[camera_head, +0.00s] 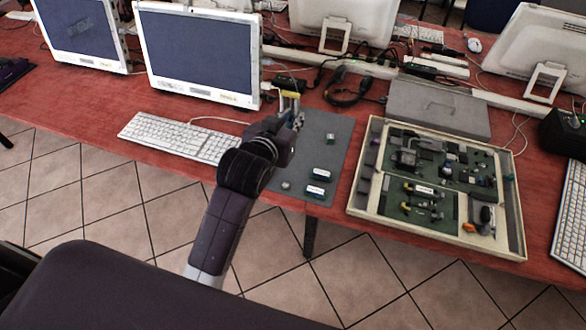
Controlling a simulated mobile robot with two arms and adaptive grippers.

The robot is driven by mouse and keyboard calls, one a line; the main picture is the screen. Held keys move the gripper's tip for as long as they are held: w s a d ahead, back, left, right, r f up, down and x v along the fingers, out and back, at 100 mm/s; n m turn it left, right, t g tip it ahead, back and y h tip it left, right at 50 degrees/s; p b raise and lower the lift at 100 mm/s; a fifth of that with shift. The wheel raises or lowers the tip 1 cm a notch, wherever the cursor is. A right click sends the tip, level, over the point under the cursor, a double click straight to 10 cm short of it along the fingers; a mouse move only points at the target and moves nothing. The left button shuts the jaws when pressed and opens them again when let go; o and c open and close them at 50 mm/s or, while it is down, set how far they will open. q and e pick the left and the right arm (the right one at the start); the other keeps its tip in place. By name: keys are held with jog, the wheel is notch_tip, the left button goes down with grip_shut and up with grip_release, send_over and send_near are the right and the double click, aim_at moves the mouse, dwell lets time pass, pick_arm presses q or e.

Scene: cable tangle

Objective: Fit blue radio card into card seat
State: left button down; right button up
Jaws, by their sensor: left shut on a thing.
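My left gripper (291,102) is over the back part of the grey mat, its fingers pointing away from me. It is shut on a small yellowish thing (290,94), mostly hidden by the fingers; I cannot tell what it is. Two small cards with white labels and blue-green edges, the farther card (321,174) and the nearer card (316,190), lie on the mat; I cannot tell whether either is the blue radio card. The green circuit board (455,178) lies in a cream tray to the right. I cannot pick out the card seat on it. My right gripper is not in view.
A small green part (330,138) and a pale round part (286,185) lie on the grey mat (337,160). The cream tray (430,238) has raised walls. A grey case (437,105), keyboard (178,137), monitor (200,50) and black cables (347,90) stand around the mat.

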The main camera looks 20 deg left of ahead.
aim_at(292, 173)
pick_arm(q)
notch_tip(292, 173, down, 19)
jog(key=shift+f, duration=0.2)
dwell(0.3)
jog(key=c, duration=1.7)
grip_release()
jog(key=shift+f, duration=0.1)
